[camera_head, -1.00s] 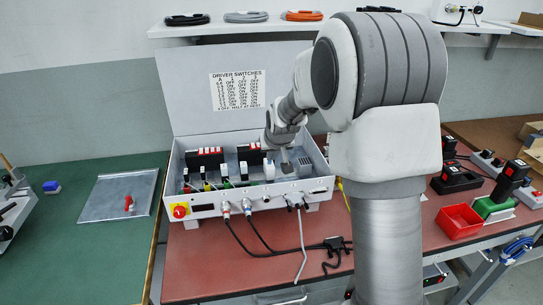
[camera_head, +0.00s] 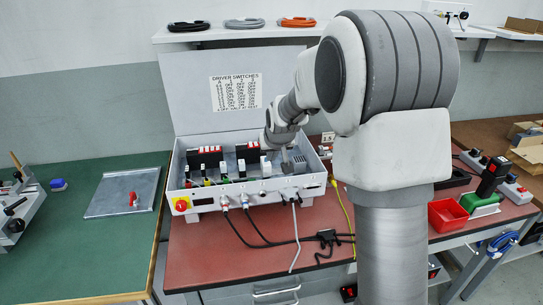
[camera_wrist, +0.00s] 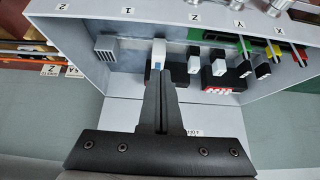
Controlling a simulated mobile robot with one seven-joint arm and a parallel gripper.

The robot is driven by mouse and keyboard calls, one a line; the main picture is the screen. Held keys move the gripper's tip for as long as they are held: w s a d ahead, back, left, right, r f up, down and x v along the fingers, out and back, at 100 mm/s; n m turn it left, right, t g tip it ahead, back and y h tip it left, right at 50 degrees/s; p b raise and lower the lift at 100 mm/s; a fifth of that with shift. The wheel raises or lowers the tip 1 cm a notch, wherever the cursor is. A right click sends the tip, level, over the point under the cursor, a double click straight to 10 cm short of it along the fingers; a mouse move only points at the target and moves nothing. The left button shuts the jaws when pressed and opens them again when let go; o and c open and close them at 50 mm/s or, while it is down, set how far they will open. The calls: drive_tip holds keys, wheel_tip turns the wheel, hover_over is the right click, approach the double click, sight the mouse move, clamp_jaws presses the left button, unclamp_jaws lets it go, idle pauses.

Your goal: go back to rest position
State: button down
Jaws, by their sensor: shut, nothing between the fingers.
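My gripper (camera_wrist: 160,88) points into the open grey control box (camera_head: 279,190) at its right end. Its fingers are together with nothing between them. In the wrist view the fingertips lie over a white block with a blue mark (camera_wrist: 158,52); I cannot tell whether they touch it. In the head view my gripper (camera_head: 286,163) hangs inside the box near the right wall, and its tips are small there. Several black modules with red tops (camera_head: 205,158) stand in the box. The raised lid (camera_head: 190,95) carries a driver switches chart (camera_head: 234,92).
The box stands on a red-topped bench (camera_head: 220,262). Cables (camera_head: 298,240) run from its front. A red tray (camera_head: 447,215) and a green holder with a black tool (camera_head: 487,190) are at the right. A green bench (camera_head: 60,250) with a metal plate (camera_head: 122,192) is at the left.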

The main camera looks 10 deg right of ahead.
drive_tip(key=s+r+g+p, duration=0.1)
drive_tip(key=s+r+p, duration=0.8)
drive_tip(key=s+r, duration=1.35)
drive_tip(key=s+p, duration=0.3)
drive_tip(key=s, duration=1.1)
drive_tip(key=shift+f+g, duration=0.25)
drive_tip(key=shift+g, duration=0.05)
